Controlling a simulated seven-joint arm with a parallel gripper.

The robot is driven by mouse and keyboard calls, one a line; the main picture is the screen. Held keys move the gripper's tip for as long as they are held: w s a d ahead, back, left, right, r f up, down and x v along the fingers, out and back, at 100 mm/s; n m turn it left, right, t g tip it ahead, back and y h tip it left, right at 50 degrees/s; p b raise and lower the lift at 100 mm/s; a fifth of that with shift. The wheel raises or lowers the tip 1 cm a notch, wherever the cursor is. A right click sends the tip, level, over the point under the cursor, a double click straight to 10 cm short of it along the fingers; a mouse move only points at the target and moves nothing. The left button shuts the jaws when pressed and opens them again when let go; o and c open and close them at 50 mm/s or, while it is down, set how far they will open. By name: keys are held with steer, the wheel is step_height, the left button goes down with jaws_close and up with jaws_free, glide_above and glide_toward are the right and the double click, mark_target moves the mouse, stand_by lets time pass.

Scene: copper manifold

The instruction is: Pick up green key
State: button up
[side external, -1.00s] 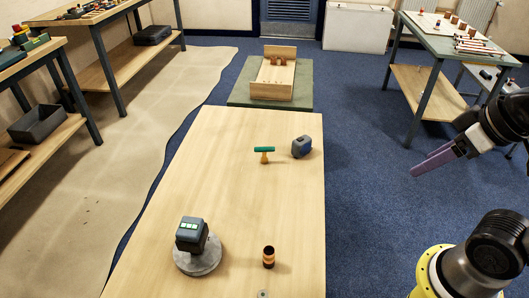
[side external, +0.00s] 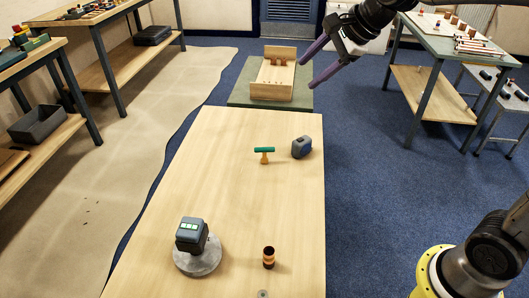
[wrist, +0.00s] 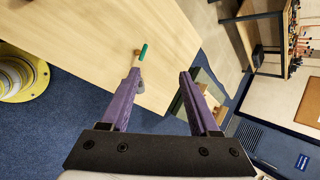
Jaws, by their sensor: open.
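The green key (side external: 264,150) has a green bar handle on top of a short orange-brown stem. It stands upright on the light wooden table, near the far end. In the wrist view the green key (wrist: 143,52) shows just beyond the tip of the left finger, which may cover a little of its lower part. My gripper (side external: 308,72) is in the air beyond and to the right of the key, by the table's far right corner. Its two purple fingers are apart with nothing between them. They also show in the wrist view (wrist: 160,73).
A dark device on a round grey base (side external: 197,262) and a copper fitting (side external: 269,257) stand at the near end. A wooden rack (side external: 272,91) stands beyond the table. The table's middle is clear.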

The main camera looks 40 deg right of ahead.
steer(key=w+d+f+m+g, duration=0.1)
steer(key=w+f+m, duration=0.3)
steer(key=w+f, duration=0.65)
steer(key=g, duration=0.2)
glide_toward(262, 150)
steer(key=shift+m+y, duration=0.3)
steer(key=f, duration=0.1)
steer(key=w+f, duration=0.2)
steer(key=f, duration=0.1)
steer(key=shift+w+d, duration=0.1)
steer(key=shift+d, duration=0.05)
steer(key=shift+x, duration=3.25)
steer(key=shift+c, duration=0.4)
jaws_close()
